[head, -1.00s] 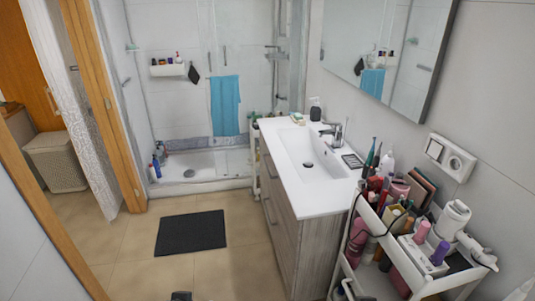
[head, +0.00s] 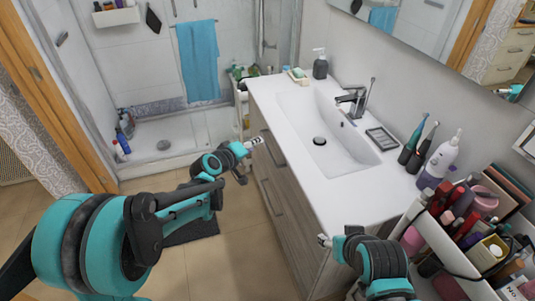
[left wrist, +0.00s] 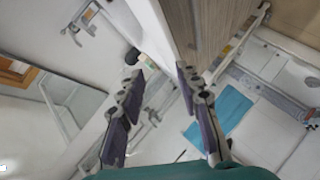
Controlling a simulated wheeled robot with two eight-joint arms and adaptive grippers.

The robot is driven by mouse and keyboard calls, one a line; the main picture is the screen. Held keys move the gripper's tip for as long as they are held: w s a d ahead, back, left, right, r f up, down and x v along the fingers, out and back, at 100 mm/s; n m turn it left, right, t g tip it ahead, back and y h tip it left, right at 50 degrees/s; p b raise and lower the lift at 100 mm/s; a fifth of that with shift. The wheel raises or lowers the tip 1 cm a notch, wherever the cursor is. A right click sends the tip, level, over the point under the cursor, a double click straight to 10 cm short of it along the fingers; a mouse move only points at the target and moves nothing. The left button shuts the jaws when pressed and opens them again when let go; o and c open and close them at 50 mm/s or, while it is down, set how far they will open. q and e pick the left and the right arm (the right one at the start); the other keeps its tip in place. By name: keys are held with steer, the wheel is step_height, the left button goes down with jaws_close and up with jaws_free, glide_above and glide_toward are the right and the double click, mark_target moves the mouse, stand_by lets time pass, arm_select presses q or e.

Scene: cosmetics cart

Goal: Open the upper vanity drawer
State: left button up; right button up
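The vanity (head: 320,225) has a wood-grain front with drawers under a white basin top. Its upper drawer front (head: 290,180) looks closed, flush with the cabinet as far as I can see. My left gripper (head: 249,161) is open and empty, in front of the far part of the drawer fronts; a gap to the wood seems to remain. In the left wrist view its two fingers (left wrist: 163,84) are spread apart, with the wood-grain vanity side (left wrist: 205,28) beyond them. My right gripper (head: 328,241) is low by the vanity's near corner; its fingers are mostly hidden.
A white cart (head: 445,245) packed with cosmetics stands at the right against the vanity's near end. Toothbrushes and a bottle (head: 440,160) stand beside the basin. A dark mat (head: 192,230) lies on the floor. The floor before the vanity is otherwise clear.

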arm_select(q)
steer(key=w+d+f+n+t+b, duration=0.1)
steer(key=w+d+f+n, duration=0.1)
steer(key=w+f, duration=0.45)
steer(key=n+t+b, duration=0.2)
steer(key=n, duration=0.1)
glide_toward(268, 148)
steer(key=w+f, duration=0.2)
steer(key=w, duration=0.1)
steer(key=shift+h, duration=0.4)
steer(key=b+x, duration=0.1)
steer(key=x, duration=0.2)
steer(key=b+x, duration=0.1)
steer(key=x, duration=0.2)
steer(key=shift+d, duration=0.4)
steer(key=shift+w+d+r, duration=0.15)
steer(key=shift+w+d, duration=0.05)
steer(key=shift+w, duration=0.15)
jaws_close()
